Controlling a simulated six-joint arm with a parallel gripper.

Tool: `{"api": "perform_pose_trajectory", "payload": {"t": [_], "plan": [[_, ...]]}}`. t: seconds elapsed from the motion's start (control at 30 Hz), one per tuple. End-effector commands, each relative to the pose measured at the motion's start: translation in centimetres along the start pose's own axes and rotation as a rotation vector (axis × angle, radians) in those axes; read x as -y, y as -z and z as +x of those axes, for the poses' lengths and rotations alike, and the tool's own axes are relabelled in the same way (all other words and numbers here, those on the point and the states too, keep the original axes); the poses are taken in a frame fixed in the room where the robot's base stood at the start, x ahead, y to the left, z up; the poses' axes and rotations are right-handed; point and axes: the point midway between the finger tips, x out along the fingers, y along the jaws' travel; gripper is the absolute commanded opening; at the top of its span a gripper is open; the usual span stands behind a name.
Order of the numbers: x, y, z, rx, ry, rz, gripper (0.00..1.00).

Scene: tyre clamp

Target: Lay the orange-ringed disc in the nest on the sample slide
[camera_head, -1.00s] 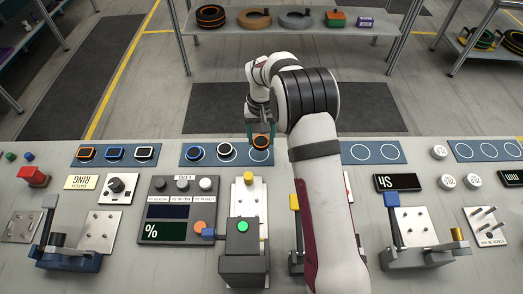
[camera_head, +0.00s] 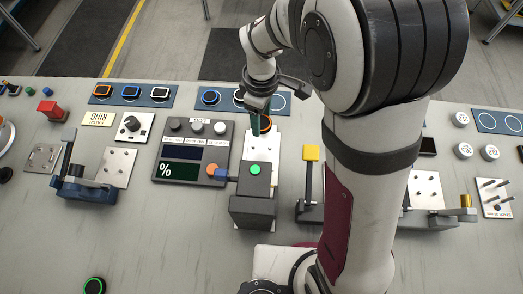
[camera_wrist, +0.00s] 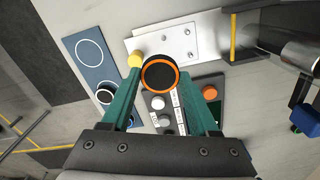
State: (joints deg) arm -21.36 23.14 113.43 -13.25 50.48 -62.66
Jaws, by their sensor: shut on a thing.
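The orange-ringed disc (camera_head: 264,121) is dark with a bright orange rim. My gripper (camera_head: 261,126) is shut on it, over the far end of the sample slide (camera_head: 262,148). The slide is a pale plate running to a dark grey block with a green button. In the wrist view the disc (camera_wrist: 160,74) sits between the tips of my green fingers (camera_wrist: 160,80), its round face towards the camera. A yellow knob (camera_wrist: 136,60) shows beside the left fingertip. I cannot make out the nest; the disc and fingers cover that part. I cannot tell whether the disc touches the slide.
A blue mat (camera_head: 225,91) behind the slide holds ringed discs and an empty circle. A dark panel (camera_head: 190,150) with knobs stands left of the slide. A yellow-tipped clamp (camera_head: 311,153) stands to its right. My arm hides much of the right side.

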Motion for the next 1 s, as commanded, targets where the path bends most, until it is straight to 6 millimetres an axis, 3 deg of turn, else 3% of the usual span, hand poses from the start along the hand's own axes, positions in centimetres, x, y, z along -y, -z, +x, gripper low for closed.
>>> {"api": "perform_pose_trajectory", "payload": {"t": [0.1, 0.17, 0.6, 0.97, 1.0], "plan": [[2.5, -0.9, -0.3, 0.0, -0.001, -0.185, 0.05], [3.1, -1.2, 0.1, 0.001, 0.002, -0.235, 0.05], [3.4, -1.4, 9.3, 0.003, 0.004, -0.257, 0.05], [3.3, -1.3, 9.9, 0.001, 0.002, -0.254, 0.05], [3.3, -1.3, 10.0, 0.001, 0.001, -0.254, 0.62]]}}
